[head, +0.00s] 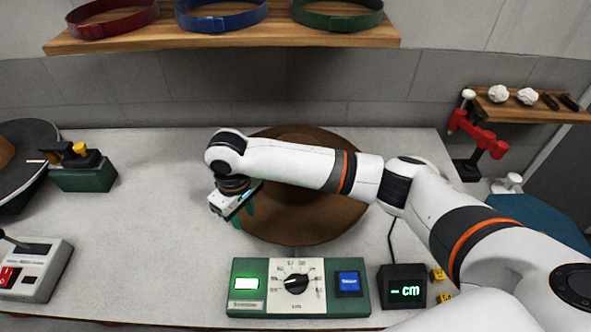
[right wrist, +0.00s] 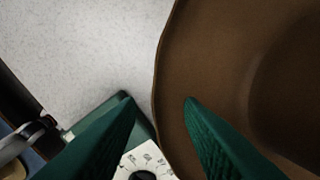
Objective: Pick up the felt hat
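The brown felt hat (head: 325,215) lies on the pale worktop, its middle hidden behind my right arm. My right gripper (head: 245,216) is at the left edge of its brim. In the right wrist view, the two green fingers of the gripper (right wrist: 157,100) are apart, with nothing gripped. The brim edge of the hat (right wrist: 215,65) runs between the fingertips in that picture, with one finger over the brim and one over the worktop side. I cannot tell whether the fingers touch the felt. My left gripper is not in view.
A green control box (head: 297,287) with a dial and a small cm display (head: 403,287) stand in front of the hat. A green block device (head: 83,170) and a lever box (head: 33,268) are at left. A shelf (head: 230,33) with hat bands hangs above.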

